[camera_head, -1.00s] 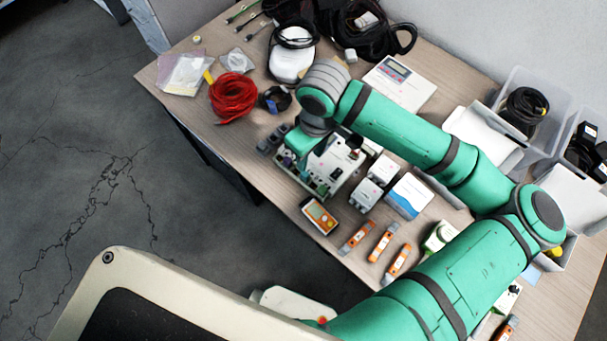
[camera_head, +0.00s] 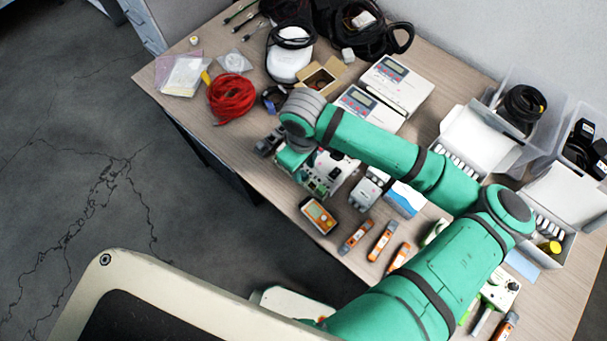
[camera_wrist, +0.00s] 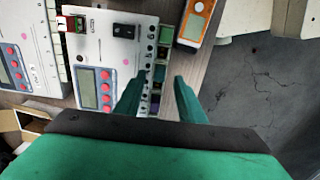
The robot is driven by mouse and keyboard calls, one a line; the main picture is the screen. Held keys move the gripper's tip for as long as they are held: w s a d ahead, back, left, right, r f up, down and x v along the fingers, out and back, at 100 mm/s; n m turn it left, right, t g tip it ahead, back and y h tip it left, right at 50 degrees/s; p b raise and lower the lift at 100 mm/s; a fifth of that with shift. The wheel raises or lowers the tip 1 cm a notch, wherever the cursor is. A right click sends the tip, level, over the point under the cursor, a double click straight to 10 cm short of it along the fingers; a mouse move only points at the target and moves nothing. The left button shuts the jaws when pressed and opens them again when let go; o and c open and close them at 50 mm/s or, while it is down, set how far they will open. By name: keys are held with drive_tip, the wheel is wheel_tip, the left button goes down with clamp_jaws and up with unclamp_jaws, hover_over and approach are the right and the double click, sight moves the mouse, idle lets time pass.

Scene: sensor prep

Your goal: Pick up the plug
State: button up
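My gripper (camera_wrist: 157,82) is open in the wrist view, its two green fingers apart with nothing held between them. In the head view my gripper (camera_head: 290,160) is over the near left edge of the table, partly hidden by my wrist. Below it lies a white control unit (camera_wrist: 118,58) with a grey display, red buttons and a row of terminal blocks along one edge. A small green terminal plug (camera_wrist: 159,73) in that row shows between the fingertips. A black switch-like block (camera_wrist: 124,31) sits on the unit. I cannot tell for sure which piece is the plug.
An orange meter (camera_wrist: 195,22) lies beside the unit, near the table edge; it also shows in the head view (camera_head: 319,215). Several orange tools (camera_head: 381,241) lie to its right. A red cable coil (camera_head: 232,97) and an open cardboard box (camera_head: 322,76) are farther back.

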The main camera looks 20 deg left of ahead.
drive_tip(key=shift+f, duration=1.15)
clamp_jaws()
drive_tip(key=shift+r, duration=0.1)
